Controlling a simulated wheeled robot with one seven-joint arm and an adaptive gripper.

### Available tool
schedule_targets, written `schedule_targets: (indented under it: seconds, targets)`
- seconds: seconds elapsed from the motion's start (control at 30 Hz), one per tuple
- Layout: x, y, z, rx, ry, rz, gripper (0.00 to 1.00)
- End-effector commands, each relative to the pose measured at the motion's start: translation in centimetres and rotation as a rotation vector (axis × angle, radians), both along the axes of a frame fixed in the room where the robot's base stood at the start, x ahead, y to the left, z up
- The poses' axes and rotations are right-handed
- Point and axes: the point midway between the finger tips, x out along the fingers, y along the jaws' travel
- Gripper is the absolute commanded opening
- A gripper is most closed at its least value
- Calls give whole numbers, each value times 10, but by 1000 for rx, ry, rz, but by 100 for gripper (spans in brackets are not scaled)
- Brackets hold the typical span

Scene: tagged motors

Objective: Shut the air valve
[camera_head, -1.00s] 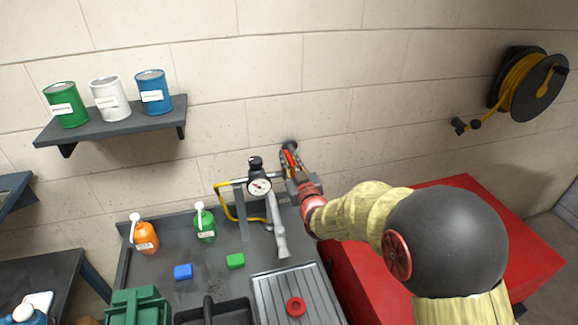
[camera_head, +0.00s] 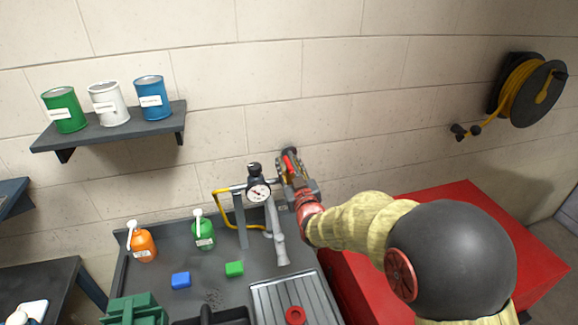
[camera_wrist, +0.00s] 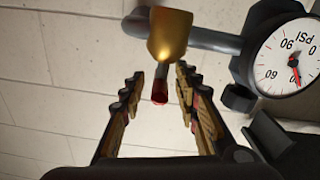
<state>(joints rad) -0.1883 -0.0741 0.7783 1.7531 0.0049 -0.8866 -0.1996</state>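The air valve is a brass fitting (camera_wrist: 171,38) on a grey pipe against the wall, with a red-tipped lever (camera_wrist: 160,91) seen nearly end-on in the wrist view. In the head view the red lever (camera_head: 289,161) shows beside the pressure gauge (camera_head: 258,191), partly hidden by my gripper. My gripper (camera_wrist: 159,78) is open, with one finger on each side of the lever. A gap shows between the lever and both fingers. In the head view my gripper (camera_head: 294,176) is at the valve, right of the gauge.
The gauge and its regulator stand close on the right in the wrist view. A grey bench (camera_head: 170,238) below holds an orange bottle (camera_head: 142,246), a green bottle (camera_head: 203,231) and small blocks. A red cabinet (camera_head: 470,228) stands under my arm.

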Motion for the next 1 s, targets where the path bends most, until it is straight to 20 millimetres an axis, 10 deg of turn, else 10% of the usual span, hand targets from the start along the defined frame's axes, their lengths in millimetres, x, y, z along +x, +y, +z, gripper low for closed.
schedule_targets:
  seconds: [0.27,1.0]
  targets:
    - [-10,-2,0,0,0,1,32]
    - [-116,-22,0,0,0,0,32]
